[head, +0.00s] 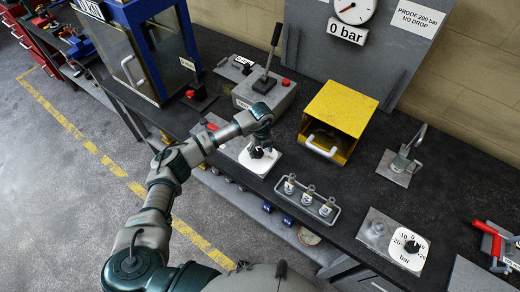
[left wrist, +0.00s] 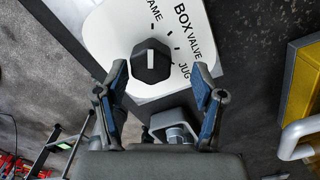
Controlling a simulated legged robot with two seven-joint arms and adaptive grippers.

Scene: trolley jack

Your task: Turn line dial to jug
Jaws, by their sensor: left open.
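The line dial is a black faceted knob (left wrist: 151,68) with a white pointer mark, on a white plate (left wrist: 110,35). In the left wrist view the mark points up, toward the lettering "AME", with "BOX", "VALVE" and "JUG" curving round to the right. JUG lies right of the knob, and the mark is not on it. My left gripper (left wrist: 158,78) is open, its two fingers on either side of the knob's near part, with gaps visible. In the head view my left gripper (head: 261,138) is over the dial plate (head: 258,165) and partly hides the knob. My right gripper is not in view.
A yellow box (head: 342,107) with a white handle stands right of the dial. A rack of small vials (head: 307,197) sits in front. A grey lever block (head: 265,92) stands behind. Another dial (head: 408,247) marked "bar" is at right. Dark bench top (head: 345,188) is clear between.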

